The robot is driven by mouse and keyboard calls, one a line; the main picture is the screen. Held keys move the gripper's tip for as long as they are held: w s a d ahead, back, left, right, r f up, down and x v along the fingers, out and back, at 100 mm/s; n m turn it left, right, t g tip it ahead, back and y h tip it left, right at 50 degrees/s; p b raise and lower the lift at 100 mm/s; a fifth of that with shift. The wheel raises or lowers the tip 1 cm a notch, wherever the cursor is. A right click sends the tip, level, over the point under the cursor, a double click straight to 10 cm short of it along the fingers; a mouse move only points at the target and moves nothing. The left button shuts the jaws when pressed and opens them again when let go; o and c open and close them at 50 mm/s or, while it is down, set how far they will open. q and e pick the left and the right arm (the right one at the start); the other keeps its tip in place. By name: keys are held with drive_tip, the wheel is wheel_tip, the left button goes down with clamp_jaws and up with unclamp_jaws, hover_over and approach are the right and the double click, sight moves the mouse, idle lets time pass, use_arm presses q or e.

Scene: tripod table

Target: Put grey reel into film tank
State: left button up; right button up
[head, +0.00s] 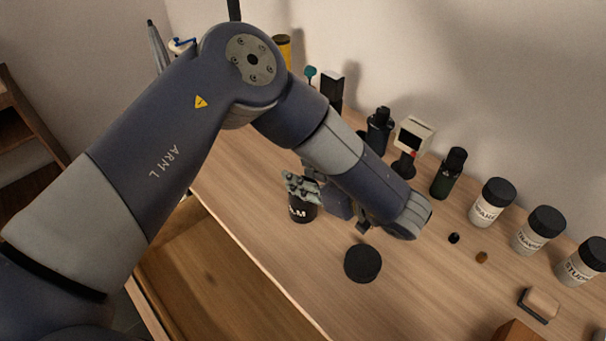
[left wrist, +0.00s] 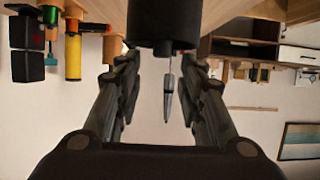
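The film tank (head: 302,213) is a black cylinder with white lettering, upright on the table; its top is hidden by my gripper. In the left wrist view a black cylinder, which looks like the tank (left wrist: 165,18), shows at the top edge, just beyond the fingers. My left gripper (head: 299,187) is at the tank's upper part. Its fingers (left wrist: 164,88) are apart, with nothing visible held between them. I cannot tell whether they touch the tank. A round black lid-like disc (head: 363,263) lies to the right. I cannot make out the grey reel. My right gripper is out of view.
Along the wall stand dark bottles (head: 449,172), a small white device (head: 413,135), a yellow cylinder (head: 283,50) and labelled jars (head: 492,203) with black lids. Small caps (head: 453,238) and a wooden block (head: 539,304) lie at the right. The table's front edge (head: 262,266) is clear.

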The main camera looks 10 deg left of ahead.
use_arm(q)
drive_tip(key=v, duration=1.1)
drive_tip(key=shift+d+r, duration=0.2)
drive_tip(key=shift+d, duration=0.05)
drive_tip(key=shift+s, duration=0.1)
idle(0.4)
